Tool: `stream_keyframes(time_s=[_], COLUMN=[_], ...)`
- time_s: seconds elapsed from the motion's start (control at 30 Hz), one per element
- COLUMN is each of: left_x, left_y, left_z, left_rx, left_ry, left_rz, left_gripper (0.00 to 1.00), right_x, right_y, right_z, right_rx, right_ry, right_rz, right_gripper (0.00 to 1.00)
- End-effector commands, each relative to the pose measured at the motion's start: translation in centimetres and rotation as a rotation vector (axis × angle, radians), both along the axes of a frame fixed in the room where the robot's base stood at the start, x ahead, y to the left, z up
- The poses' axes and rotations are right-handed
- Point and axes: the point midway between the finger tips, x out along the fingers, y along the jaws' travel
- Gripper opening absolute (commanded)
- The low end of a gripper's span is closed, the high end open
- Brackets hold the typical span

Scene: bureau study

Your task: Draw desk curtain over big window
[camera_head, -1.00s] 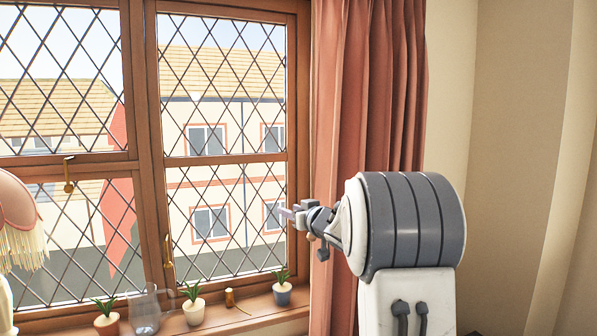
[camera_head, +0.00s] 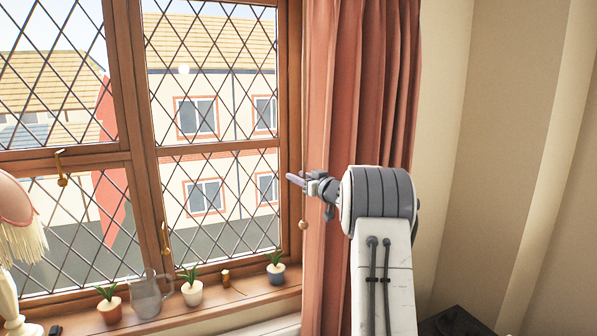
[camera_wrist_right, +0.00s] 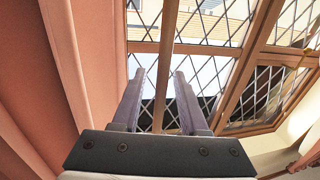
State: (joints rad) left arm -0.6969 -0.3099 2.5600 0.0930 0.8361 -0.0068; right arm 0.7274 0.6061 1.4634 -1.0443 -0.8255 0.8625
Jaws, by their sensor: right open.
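The salmon-pink desk curtain (camera_head: 345,110) hangs gathered at the right side of the big window (camera_head: 215,110), whose leaded panes are uncovered. A thin pull wand (camera_head: 304,90) hangs along the curtain's left edge, with a small round knob (camera_head: 303,225) at its lower end. My right gripper (camera_head: 297,180) is open beside the wand, above the knob. In the right wrist view, the open fingers (camera_wrist_right: 160,85) point at the window, and the wand (camera_wrist_right: 168,40) runs between them, apparently not clamped. The curtain (camera_wrist_right: 25,75) fills the left of that view. My left gripper is not in view.
A fringed lamp (camera_head: 20,225) stands at far left. A dark object (camera_head: 458,322) sits at lower right.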

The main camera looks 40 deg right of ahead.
Motion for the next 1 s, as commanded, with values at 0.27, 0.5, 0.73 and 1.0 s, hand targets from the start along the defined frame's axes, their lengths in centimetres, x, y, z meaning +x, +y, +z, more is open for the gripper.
stream_keyframes(time_s=[0.27,0.5,0.73,1.0], left_x=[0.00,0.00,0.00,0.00], left_y=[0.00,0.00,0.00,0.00], left_z=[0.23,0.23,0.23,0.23], left_rx=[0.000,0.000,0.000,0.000], left_ry=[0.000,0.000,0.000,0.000], left_rz=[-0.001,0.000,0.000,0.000], left_gripper=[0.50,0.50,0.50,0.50], right_x=[0.56,0.52,0.50,0.49], right_y=[0.00,-0.03,-0.06,-0.07], right_z=[-0.05,-0.03,-0.02,-0.02], right_rx=[0.000,0.000,0.000,0.000], right_ry=[0.000,0.000,0.000,0.000], right_rz=[0.000,-0.001,-0.001,-0.001], right_gripper=[0.43,0.00,0.00,0.00])
